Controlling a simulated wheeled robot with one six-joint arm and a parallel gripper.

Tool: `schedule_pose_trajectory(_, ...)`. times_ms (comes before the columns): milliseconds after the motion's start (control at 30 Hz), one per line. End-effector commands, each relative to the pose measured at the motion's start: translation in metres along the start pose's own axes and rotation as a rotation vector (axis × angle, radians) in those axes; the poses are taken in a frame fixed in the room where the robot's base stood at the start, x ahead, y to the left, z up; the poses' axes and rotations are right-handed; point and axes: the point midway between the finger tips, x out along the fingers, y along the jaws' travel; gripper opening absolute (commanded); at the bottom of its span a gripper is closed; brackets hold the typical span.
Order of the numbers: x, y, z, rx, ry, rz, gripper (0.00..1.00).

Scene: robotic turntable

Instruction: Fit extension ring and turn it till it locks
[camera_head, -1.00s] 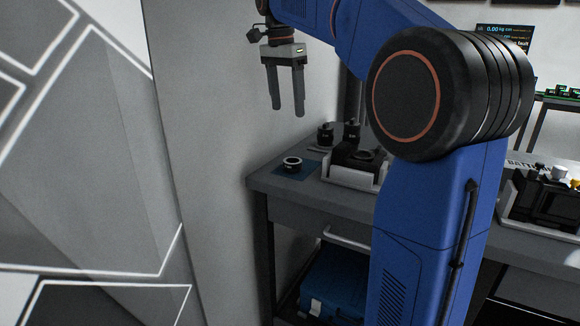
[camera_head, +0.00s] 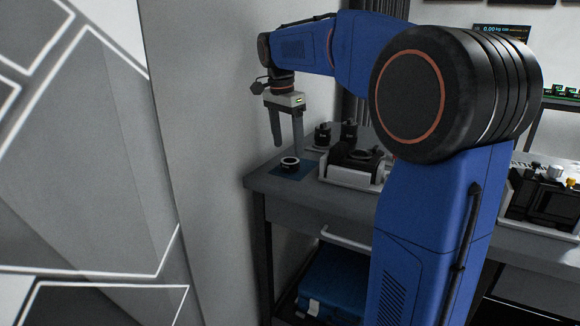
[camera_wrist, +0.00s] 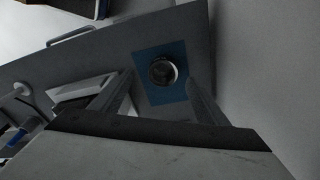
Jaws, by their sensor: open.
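The extension ring (camera_head: 290,164) is a short dark ring with a light rim. It lies on a blue mat (camera_head: 284,174) at the left end of the workbench. My gripper (camera_head: 287,150) is open and empty, pointing down above the ring and apart from it. In the wrist view the ring (camera_wrist: 164,71) on its blue mat (camera_wrist: 150,96) shows beyond and between my two fingers. A dark device in a white tray (camera_head: 340,177), perhaps the turntable, stands right of the mat; its details are too small to tell.
A wall (camera_head: 205,130) rises close to the bench's left end. Another white tray with dark equipment (camera_head: 545,195) sits at the right. A blue case (camera_head: 335,285) lies below the bench.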

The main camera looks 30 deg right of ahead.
Motion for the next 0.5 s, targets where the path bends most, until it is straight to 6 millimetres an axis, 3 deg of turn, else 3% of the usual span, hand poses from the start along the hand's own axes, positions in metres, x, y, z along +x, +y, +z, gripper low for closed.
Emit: schedule_pose_trajectory(500,0.051,-0.007,-0.006,-0.001,0.0,0.001,0.68)
